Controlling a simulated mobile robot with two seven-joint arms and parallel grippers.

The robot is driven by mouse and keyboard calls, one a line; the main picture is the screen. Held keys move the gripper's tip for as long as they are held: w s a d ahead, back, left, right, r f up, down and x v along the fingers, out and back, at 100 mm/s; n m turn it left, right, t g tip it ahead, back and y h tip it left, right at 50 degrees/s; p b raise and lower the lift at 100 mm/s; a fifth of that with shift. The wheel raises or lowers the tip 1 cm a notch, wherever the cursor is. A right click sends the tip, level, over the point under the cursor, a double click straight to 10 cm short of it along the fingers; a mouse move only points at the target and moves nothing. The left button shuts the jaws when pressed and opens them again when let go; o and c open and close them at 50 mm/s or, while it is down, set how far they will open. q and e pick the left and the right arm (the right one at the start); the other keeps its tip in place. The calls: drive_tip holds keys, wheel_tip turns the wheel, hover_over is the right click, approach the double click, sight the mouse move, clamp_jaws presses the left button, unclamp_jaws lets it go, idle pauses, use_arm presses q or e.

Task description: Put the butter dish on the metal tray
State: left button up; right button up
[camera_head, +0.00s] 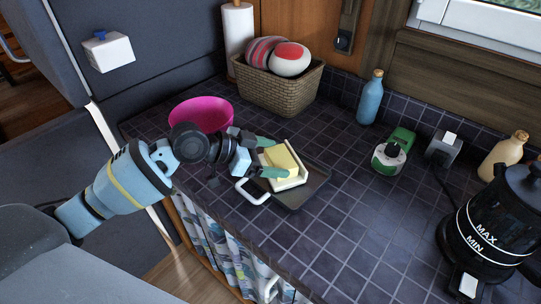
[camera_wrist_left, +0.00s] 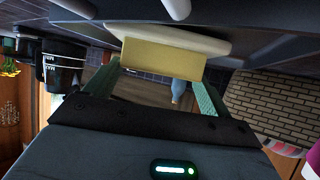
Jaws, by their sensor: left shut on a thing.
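The butter dish (camera_head: 296,181) is a white dish with a yellow block of butter (camera_head: 280,158). In the left wrist view the white dish (camera_wrist_left: 205,42) and yellow butter (camera_wrist_left: 160,58) show between the green fingers. My left gripper (camera_head: 271,158) is shut on the butter dish, with a finger at either side. The dark metal tray (camera_head: 314,186) lies on the tiled counter, and the dish is over its left part in the head view. I cannot tell whether the dish touches the tray. My right gripper is not in view.
A pink bowl (camera_head: 203,113) stands close behind my left wrist. A wicker basket (camera_head: 279,92), a blue bottle (camera_head: 370,98), a green-and-white container (camera_head: 388,158) and a black kettle (camera_head: 490,225) are on the counter. The counter (camera_head: 365,220) right of the tray is clear.

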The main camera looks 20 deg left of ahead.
use_arm(q)
drive_tip(key=shift+f, duration=0.15)
drive_tip(key=o, duration=1.2)
drive_tip(key=shift+r, duration=0.3)
drive_tip(key=shift+b+v, duration=0.4)
drive_tip(key=shift+v, duration=5.55)
drive_tip(key=shift+f, duration=0.1)
